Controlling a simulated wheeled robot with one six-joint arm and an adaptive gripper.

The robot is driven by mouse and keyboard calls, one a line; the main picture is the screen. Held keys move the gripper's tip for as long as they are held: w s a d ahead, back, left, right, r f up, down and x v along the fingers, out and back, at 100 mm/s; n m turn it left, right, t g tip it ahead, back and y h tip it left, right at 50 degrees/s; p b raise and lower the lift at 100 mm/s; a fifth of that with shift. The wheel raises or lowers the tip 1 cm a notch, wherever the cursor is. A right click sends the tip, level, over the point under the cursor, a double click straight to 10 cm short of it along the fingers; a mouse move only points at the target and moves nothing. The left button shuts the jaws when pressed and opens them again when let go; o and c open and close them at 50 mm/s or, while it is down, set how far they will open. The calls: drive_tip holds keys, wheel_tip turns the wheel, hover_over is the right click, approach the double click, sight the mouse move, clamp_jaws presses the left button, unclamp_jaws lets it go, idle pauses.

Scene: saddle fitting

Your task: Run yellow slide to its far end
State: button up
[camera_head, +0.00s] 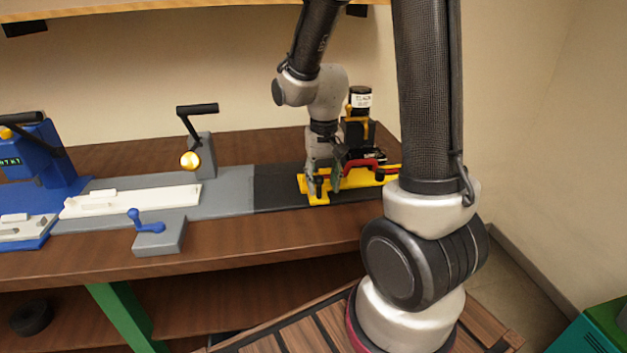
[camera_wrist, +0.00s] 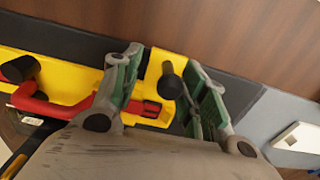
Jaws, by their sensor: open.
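The yellow slide (camera_head: 312,199) lies on a dark track at the right part of the bench; its flat body also shows in the wrist view (camera_wrist: 72,76). A black knob (camera_wrist: 171,85) stands on the slide's end. My gripper (camera_head: 322,188) is open and pointed down over that end. In the wrist view, its two green-padded fingers (camera_wrist: 165,66) stand on either side of the knob, with visible gaps. Whether the fingers touch the slide I cannot tell. My arm and gripper hide part of the slide in the head view.
A red lever (camera_head: 365,164) and a black-and-yellow unit (camera_head: 359,131) stand right of my gripper. The grey track (camera_head: 228,190) runs left to a white bar (camera_head: 135,200). A black-handled clamp (camera_head: 199,145), a blue crank block (camera_head: 160,237) and a blue machine (camera_head: 45,150) sit nearby.

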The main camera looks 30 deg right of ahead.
drive_tip(key=shift+r, duration=3)
drive_tip(key=s+d+r+n+t, duration=0.1)
drive_tip(key=s+r+n+t, duration=0.2)
drive_tip(key=s+r, duration=0.9)
drive_tip(key=s+t, duration=0.1)
drive_tip(key=s, duration=0.2)
drive_tip(key=shift+d+r+n, duration=0.2)
drive_tip(key=shift+n, duration=0.1)
